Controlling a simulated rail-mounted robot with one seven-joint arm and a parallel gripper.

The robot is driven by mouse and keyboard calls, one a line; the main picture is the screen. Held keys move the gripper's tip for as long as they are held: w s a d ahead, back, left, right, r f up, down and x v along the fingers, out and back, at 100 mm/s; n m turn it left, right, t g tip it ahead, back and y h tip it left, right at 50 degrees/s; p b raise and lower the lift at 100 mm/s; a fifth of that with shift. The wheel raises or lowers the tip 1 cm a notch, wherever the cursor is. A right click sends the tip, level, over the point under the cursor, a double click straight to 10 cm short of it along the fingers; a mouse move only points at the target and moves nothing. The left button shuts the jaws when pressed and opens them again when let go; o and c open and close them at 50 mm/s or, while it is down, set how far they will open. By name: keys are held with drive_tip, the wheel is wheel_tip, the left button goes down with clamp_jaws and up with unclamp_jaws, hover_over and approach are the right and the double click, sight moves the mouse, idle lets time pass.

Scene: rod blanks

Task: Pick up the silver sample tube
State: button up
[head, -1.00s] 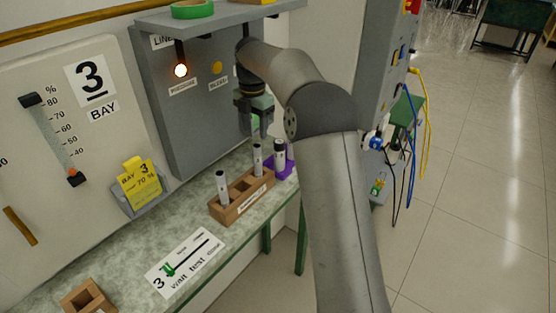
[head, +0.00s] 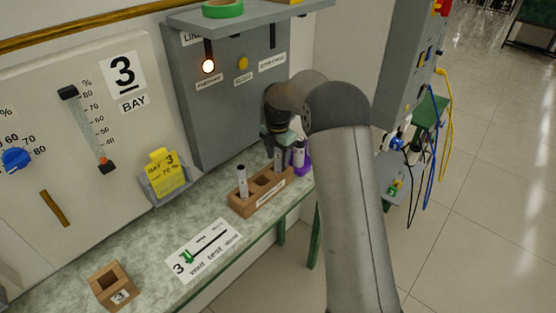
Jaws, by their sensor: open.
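A wooden rack (head: 254,203) with square holes stands on the bench. A silver-white tube with a dark top (head: 242,182) stands upright in its left end. A similar tube (head: 278,160) stands at the rack's right end, its upper part partly hidden by my gripper. A third pale tube (head: 299,153) with a dark top stands in a purple holder (head: 306,167) just beyond the rack. My gripper (head: 279,148) is open and points down at the rack's right-end tube. I cannot tell whether its fingers are around that tube or just behind it.
A grey panel box (head: 215,120) with a lit lamp and a shelf (head: 270,14) rise close behind my gripper. A small wooden block with a hole (head: 112,285) and a printed card (head: 203,249) lie on the bench (head: 150,240). A yellow note (head: 165,172) stands at the wall.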

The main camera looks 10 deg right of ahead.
drive_tip(key=c, duration=1)
drive_tip(key=shift+r, duration=0.1)
drive_tip(key=shift+c, duration=0.2)
